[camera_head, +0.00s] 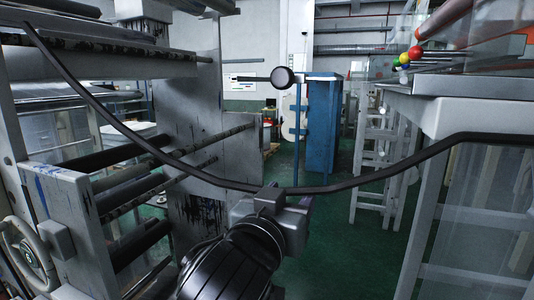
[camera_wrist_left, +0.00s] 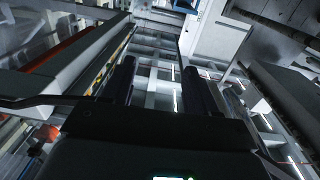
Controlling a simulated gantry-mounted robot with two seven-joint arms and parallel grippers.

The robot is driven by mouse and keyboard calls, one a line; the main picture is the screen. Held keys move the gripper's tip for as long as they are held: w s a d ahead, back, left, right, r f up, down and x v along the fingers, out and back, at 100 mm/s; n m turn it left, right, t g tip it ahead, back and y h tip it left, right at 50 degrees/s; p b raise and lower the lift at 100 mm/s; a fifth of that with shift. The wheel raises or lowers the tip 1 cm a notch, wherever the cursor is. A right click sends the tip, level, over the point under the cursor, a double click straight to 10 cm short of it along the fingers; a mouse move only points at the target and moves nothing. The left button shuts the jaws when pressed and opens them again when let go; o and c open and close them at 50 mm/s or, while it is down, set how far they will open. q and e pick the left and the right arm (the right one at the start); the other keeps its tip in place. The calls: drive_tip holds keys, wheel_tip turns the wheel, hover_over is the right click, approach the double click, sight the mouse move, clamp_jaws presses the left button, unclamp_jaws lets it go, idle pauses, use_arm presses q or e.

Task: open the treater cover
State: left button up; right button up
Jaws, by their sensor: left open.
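No part is clearly marked as the treater cover, and I cannot tell which panel it is. A long thin black curved bar (camera_head: 95,100) sags across the head view from upper left to the right edge. My left gripper (camera_head: 268,191) is at its low middle, and the bar crosses right at the fingertips. I cannot tell whether they touch. In the left wrist view its two dark fingers (camera_wrist_left: 158,85) stand apart with nothing seen between them. A dark bar (camera_wrist_left: 35,101) also comes in from the left there. My right gripper is not in view.
A machine frame with rollers (camera_head: 125,205) stands close on the left. A grey housing (camera_head: 470,112) with coloured knobs (camera_head: 408,57) above it is at the right. A round black knob (camera_head: 282,77) on a rod is near the top middle. Green floor (camera_head: 345,235) is open beyond my arm.

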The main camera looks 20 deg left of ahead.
sight(280, 78)
use_arm(q)
drive_tip(key=s+r+t+y+b, duration=0.1)
drive_tip(key=s+r+t, duration=0.1)
drive_tip(key=s+r, duration=0.4)
drive_tip(key=s+r+t+b, duration=0.1)
drive_tip(key=s+r+t, duration=0.15)
drive_tip(key=r, duration=0.65)
drive_tip(key=p+x, duration=0.1)
drive_tip(key=x, duration=0.1)
drive_tip(key=p+x, duration=0.1)
drive_tip(key=x, duration=0.2)
drive_tip(key=a+p+x, duration=0.1)
drive_tip(key=x, duration=0.2)
drive_tip(key=shift+w+r+p, duration=0.1)
drive_tip(key=shift+w+p, duration=0.05)
drive_tip(key=shift+p, duration=0.25)
drive_tip(key=shift+w+r, duration=0.15)
drive_tip(key=shift+w, duration=0.55)
clamp_jaws()
